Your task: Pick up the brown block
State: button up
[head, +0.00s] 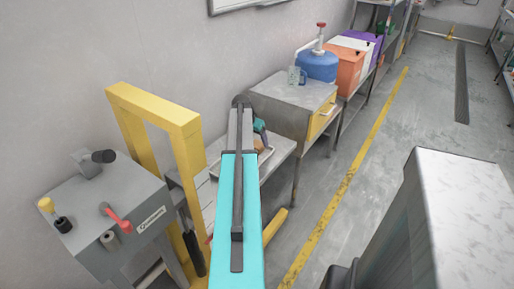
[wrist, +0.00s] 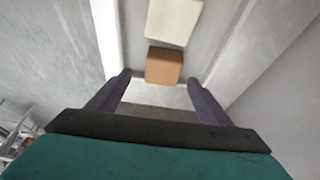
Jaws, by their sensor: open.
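The brown block (wrist: 164,65) shows in the wrist view, just beyond and between the tips of my gripper (wrist: 159,84). The two dark fingers are spread apart with nothing between them but the view of the grey surface. The block's top and front faces are visible, and it looks apart from both fingers. In the head view my arm reaches away to the teal gripper (head: 260,127), which is over a low grey bench (head: 282,148). My arm hides much of that spot.
A cream block (wrist: 174,20) lies just beyond the brown block in the wrist view. A yellow frame (head: 187,150) and a grey machine (head: 122,208) stand left of my arm. A grey cabinet (head: 285,97) with a blue container (head: 316,66) stands beyond it. The floor at right is partly clear.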

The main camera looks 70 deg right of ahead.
aim_at(257, 144)
jog(key=shift+w+p+x, duration=0.2)
jog(key=shift+p+x, duration=0.2)
jog(key=shift+x, duration=2.2)
jog(key=c, duration=1.2)
jog(key=shift+c, duration=0.2)
jog(key=shift+r, duration=0.2)
jog(key=shift+r+b, duration=0.45)
jog(key=shift+r, duration=4.4)
